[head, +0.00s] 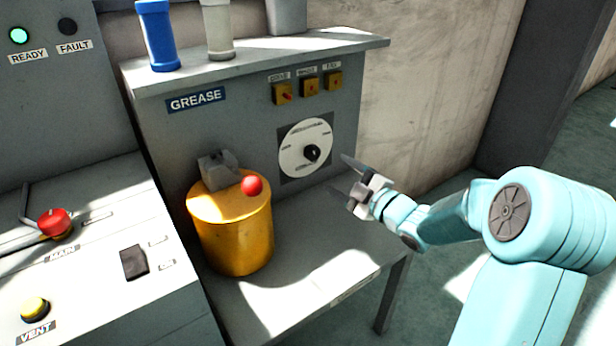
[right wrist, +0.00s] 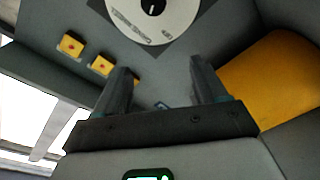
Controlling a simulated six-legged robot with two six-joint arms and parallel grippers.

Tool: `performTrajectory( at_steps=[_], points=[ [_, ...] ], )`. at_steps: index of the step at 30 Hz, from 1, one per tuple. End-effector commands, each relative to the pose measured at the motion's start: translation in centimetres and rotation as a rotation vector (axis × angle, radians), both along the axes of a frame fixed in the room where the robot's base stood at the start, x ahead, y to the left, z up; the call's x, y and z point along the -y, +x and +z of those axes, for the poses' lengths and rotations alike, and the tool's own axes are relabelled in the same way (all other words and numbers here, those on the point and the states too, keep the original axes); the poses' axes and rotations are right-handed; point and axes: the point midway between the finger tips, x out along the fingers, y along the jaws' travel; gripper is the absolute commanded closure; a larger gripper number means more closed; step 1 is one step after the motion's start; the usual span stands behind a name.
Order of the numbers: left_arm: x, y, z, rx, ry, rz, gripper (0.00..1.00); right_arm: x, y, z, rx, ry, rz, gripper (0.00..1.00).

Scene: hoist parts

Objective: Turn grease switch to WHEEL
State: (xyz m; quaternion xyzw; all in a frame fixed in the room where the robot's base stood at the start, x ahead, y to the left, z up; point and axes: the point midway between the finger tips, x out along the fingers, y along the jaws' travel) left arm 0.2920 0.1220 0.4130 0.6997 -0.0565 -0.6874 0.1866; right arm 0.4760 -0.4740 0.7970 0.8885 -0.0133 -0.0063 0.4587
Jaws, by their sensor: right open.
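The grease switch is a white round dial (head: 293,151) with a black knob (head: 311,153) on the grey GREASE panel (head: 240,130). The dial's lettering is too small to read. My right gripper (head: 348,178) is open and empty, just right of the dial and apart from it. In the right wrist view the dial (right wrist: 130,22) and its knob (right wrist: 153,5) show at the top, beyond the two open fingers (right wrist: 165,85). A pale mark on the knob shows there. My left gripper is not in view.
A yellow grease drum (head: 236,240) with a red ball-ended lever (head: 252,186) stands left on the bench (head: 330,270). Blue (head: 158,36) and pale (head: 217,30) cylinders stand on the shelf. A control desk (head: 100,285) is at left.

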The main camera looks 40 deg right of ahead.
Motion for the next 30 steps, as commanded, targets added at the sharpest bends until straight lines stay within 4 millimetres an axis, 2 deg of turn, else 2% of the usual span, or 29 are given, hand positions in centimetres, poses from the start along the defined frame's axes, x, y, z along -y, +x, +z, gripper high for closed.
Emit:
performTrajectory(
  at_steps=[1,4,8,11,14,24,30],
  points=[
    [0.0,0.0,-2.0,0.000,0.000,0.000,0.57,1.0,-0.8,-1.5,0.003,-0.012,-0.025,0.29],
    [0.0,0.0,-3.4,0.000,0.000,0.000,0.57,2.2,-1.8,-2.4,0.004,-0.026,-0.059,0.29],
    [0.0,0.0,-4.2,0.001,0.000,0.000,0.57,3.1,-2.5,-3.3,0.000,-0.031,-0.083,0.29],
    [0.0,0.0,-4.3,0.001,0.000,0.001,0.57,3.4,-2.0,-3.4,-0.002,-0.030,-0.086,0.29],
    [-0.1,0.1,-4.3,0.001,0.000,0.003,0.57,3.4,-0.5,-3.3,-0.002,-0.029,-0.083,0.29],
    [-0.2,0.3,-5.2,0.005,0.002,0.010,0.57,4.1,7.7,-3.4,-0.001,-0.028,-0.078,0.29],
    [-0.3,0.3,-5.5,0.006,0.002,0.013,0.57,4.5,11.6,-3.4,-0.001,-0.028,-0.080,0.29]
  ],
)
